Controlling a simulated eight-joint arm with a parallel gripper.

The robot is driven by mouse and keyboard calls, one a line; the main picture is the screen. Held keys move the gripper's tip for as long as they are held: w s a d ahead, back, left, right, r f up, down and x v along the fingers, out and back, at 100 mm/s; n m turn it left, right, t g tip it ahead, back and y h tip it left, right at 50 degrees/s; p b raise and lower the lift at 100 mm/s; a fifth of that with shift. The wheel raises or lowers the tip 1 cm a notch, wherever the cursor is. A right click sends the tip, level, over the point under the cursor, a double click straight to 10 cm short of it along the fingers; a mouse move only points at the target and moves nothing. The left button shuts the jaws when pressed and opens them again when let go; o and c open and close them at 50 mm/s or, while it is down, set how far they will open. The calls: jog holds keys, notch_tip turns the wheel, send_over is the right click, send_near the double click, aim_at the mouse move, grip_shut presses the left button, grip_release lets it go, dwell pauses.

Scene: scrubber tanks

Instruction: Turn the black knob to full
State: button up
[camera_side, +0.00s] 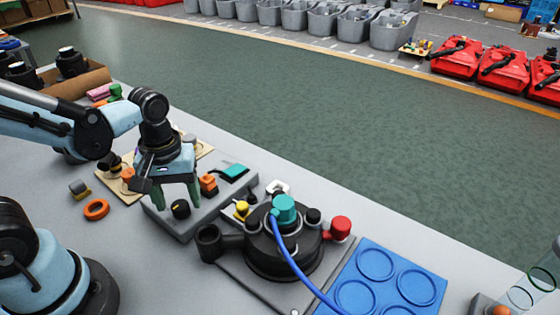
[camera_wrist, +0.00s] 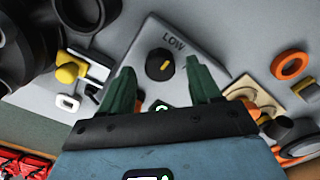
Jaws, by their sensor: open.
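The black knob (camera_side: 181,209) sits on a grey box (camera_side: 185,226) in the side view. In the wrist view the knob (camera_wrist: 154,71) carries a short yellow pointer mark, slanted toward the upper right, where the word LOW is printed. A green marking (camera_wrist: 160,106) below the knob is partly hidden by my gripper. My gripper (camera_side: 178,203) points down over the box with its green fingers apart and empty. In the wrist view the knob lies between the two fingertips of the gripper (camera_wrist: 158,64); no contact shows, and I cannot tell the height gap.
A black round unit (camera_side: 285,250) with a teal cap, blue hose and red knob stands right of the box. A blue tray (camera_side: 385,250) lies beyond it. An orange ring (camera_side: 96,209) lies at left, near a wooden board (camera_side: 119,188). Grey table is bare toward the front.

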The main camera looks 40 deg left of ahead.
jog(key=shift+f, duration=0.5)
jog(key=c, duration=1.1)
jog(key=shift+o, duration=0.2)
jog(key=shift+m, duration=0.3)
jog(key=m, duration=0.5)
jog(key=shift+m, duration=0.3)
jog(key=m, duration=0.5)
jog(key=shift+m, duration=0.3)
